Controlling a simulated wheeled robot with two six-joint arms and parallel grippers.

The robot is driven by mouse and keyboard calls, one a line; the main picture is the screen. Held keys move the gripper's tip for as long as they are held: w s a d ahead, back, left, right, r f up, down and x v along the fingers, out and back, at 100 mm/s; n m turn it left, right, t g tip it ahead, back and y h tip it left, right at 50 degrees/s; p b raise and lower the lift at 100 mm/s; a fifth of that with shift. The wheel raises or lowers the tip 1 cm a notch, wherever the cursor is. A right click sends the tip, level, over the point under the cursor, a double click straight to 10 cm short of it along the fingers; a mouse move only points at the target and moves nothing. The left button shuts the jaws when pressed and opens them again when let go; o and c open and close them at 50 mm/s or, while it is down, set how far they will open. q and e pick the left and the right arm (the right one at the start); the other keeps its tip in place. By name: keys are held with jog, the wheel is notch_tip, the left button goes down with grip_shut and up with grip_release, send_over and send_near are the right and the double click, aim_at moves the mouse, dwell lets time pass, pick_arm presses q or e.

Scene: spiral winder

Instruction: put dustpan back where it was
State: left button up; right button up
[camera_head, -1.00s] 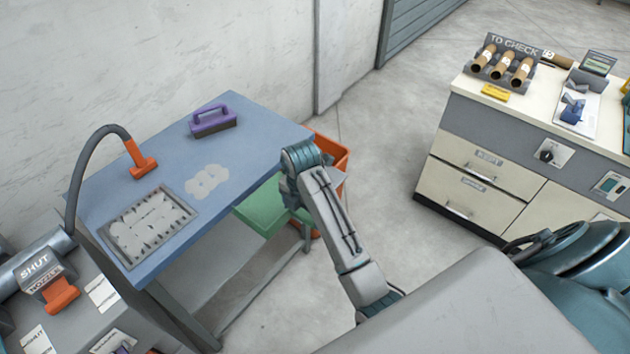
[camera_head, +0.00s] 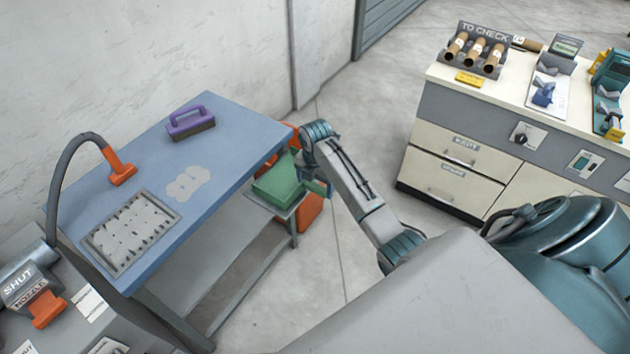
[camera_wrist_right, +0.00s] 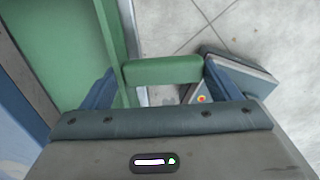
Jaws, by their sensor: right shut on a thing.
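The green dustpan (camera_head: 278,181) is beside the right end of the blue table, lower than its top. I cannot tell whether it touches anything below. My right gripper (camera_head: 314,182) is at the dustpan's right side, partly hidden by my arm. In the right wrist view, the dustpan's green handle (camera_wrist_right: 162,71) lies between the two blue fingers and the gripper is shut on it. The dustpan's broad green body (camera_wrist_right: 60,45) fills the left of that view. My left gripper is out of view.
The blue table (camera_head: 225,150) holds a purple-handled brush (camera_head: 190,122), a grey-framed tray (camera_head: 93,240) and an orange nozzle (camera_head: 121,168). An orange bin (camera_head: 308,212) is partly hidden behind the dustpan. A drawer cabinet (camera_head: 440,170) stands at right, with bare floor between.

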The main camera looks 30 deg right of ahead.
jog(key=shift+f, duration=0.15)
jog(key=o, duration=1)
jog(key=shift+c, duration=0.2)
notch_tip(320, 180, up, 7)
jog(key=shift+f+b, duration=0.1)
jog(key=shift+b, duration=1.1)
notch_tip(320, 180, up, 6)
jog(key=p, duration=0.4)
jog(key=shift+f, duration=0.2)
